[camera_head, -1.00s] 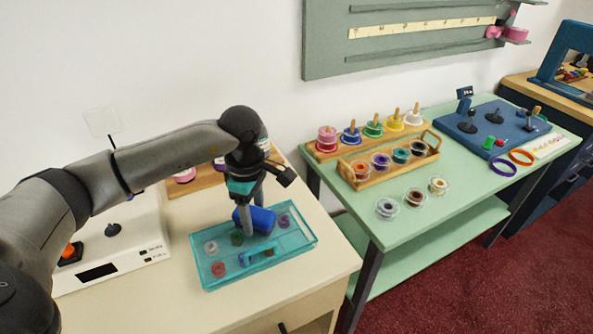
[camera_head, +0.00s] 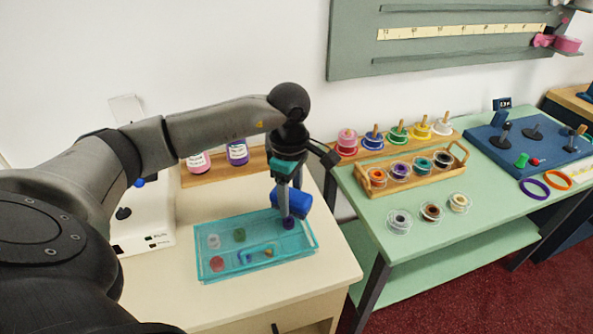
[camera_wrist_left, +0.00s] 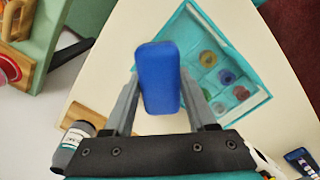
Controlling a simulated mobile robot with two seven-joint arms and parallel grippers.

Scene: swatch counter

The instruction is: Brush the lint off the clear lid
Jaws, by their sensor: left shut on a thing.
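My left gripper (camera_head: 288,212) is shut on a blue block-shaped thing (camera_head: 293,200), probably the brush. The wrist view shows the blue block (camera_wrist_left: 158,80) between the two fingers (camera_wrist_left: 160,100). The clear teal lid (camera_head: 215,268) lies on a shallow teal box on the cream counter, with a teal handle bar near its front. Several coloured round pieces show through it. The blue block is over the lid's right end; I cannot tell if it touches. The lid also shows in the wrist view (camera_wrist_left: 192,30). Lint is too small to make out. My right gripper is not in view.
A white device (camera_head: 150,225) stands left of the box. Bottles on a wooden shelf (camera_head: 205,178) stand behind. To the right, a green table (camera_head: 375,220) holds a wooden spool tray (camera_head: 378,182) and loose spools. The cream counter (camera_head: 325,270) is clear at front right.

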